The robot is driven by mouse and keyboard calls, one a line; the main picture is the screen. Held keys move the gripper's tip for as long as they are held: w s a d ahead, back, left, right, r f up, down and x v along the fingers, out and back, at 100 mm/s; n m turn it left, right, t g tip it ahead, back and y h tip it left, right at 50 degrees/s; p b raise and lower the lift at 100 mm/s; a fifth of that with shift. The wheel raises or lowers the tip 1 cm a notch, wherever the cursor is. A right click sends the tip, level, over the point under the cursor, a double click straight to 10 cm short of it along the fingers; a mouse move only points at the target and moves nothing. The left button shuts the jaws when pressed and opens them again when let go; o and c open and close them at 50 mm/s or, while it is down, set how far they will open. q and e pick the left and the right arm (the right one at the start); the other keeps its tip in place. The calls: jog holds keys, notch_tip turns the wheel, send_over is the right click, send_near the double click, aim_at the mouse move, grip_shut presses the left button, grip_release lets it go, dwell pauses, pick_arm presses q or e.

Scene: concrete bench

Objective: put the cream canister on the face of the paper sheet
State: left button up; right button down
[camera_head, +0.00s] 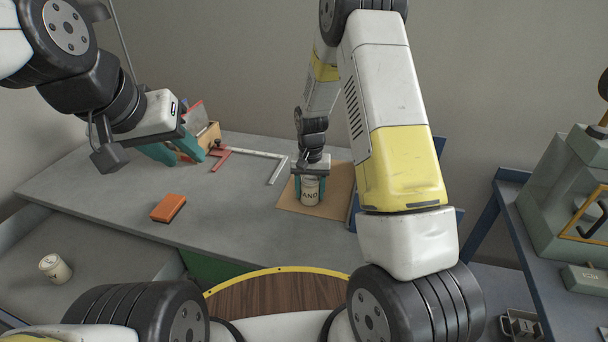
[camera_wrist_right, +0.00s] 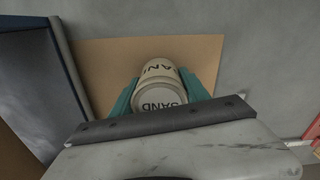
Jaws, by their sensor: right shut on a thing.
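The cream canister (camera_head: 310,191), with dark lettering, is at the brown paper sheet (camera_head: 337,182) on the bench. My right gripper (camera_head: 310,188) is shut on it from above, with teal fingers on both sides. In the right wrist view the canister (camera_wrist_right: 160,85) shows its labelled lid and side between the fingers, with the paper sheet (camera_wrist_right: 95,65) behind it. I cannot tell whether the canister's base touches the sheet. My left gripper (camera_head: 186,152) is over the back left of the bench, its teal fingers apart and nothing seen between them.
An orange block (camera_head: 168,208) lies on the bench's left part. A red-and-grey clamp (camera_head: 240,156) and a wooden box (camera_head: 207,135) are at the back. The bench (camera_head: 235,205) is clear between the block and the sheet.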

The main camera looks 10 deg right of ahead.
jog(key=c, duration=0.6)
grip_release()
jog(key=shift+f, duration=0.1)
jog(key=shift+o, duration=0.2)
notch_tip(320, 180, up, 12)
jog(key=s+d+r+t, duration=0.1)
jog(key=s+r, duration=0.3)
jog(key=r, duration=0.5)
jog(key=s+r+n+t, duration=0.1)
jog(key=s+r, duration=0.3)
jog(key=s, duration=0.3)
jog(key=s+d+r+n+t+y, duration=0.1)
jog(key=s+r+t, duration=0.1)
jog(key=s+r, duration=0.2)
jog(key=s+d+r+n+t+y, duration=0.1)
jog(key=s+r, duration=0.3)
jog(key=s, duration=0.6)
jog(key=shift+d+t, duration=0.25)
jog(key=shift+t, duration=0.35)
